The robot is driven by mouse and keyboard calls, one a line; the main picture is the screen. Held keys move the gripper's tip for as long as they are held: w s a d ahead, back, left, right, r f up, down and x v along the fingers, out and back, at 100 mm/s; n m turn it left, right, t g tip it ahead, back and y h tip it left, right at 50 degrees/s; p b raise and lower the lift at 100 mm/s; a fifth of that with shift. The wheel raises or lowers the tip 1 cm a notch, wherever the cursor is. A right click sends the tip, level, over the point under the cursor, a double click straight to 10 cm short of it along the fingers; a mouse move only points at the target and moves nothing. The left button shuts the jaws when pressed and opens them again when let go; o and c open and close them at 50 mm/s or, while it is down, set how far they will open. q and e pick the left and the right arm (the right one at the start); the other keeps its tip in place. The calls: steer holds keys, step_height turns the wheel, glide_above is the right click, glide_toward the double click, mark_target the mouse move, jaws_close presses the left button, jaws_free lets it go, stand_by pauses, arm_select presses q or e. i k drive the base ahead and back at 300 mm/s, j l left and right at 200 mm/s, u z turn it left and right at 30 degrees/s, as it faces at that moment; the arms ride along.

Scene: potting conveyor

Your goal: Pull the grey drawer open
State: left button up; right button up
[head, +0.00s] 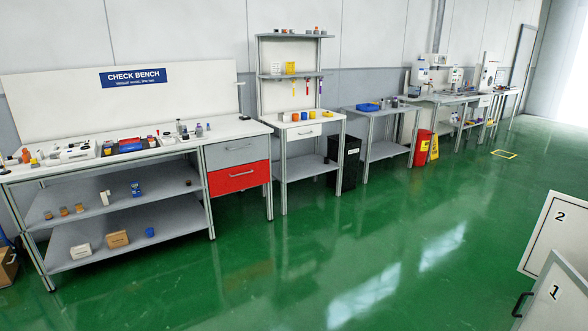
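The grey drawer (229,153) is the upper of two drawers at the right end of the long check bench (225,130). It looks shut, its front lying about level with the bench frame. A small bar handle shows on its front. The red drawer (238,178) sits directly below it and also looks shut. Neither of my grippers shows in the head view, so their state and distance from the drawer cannot be seen.
Green floor (330,240) is clear in front of the benches. A shelved workstation (305,133) stands right of the drawers, with a black bin (349,160) beyond it. Numbered white panels (557,238) stand at the lower right. Small items cover the check bench top.

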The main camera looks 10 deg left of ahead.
mark_target(224, 154)
steer(key=i+j+u, duration=0.1)
steer(key=i+u, duration=0.2)
steer(key=i, duration=0.25)
steer(key=i+u, duration=0.3)
steer(key=i, duration=1.3)
steer(key=i+z, duration=0.1)
steer(key=i, duration=0.95)
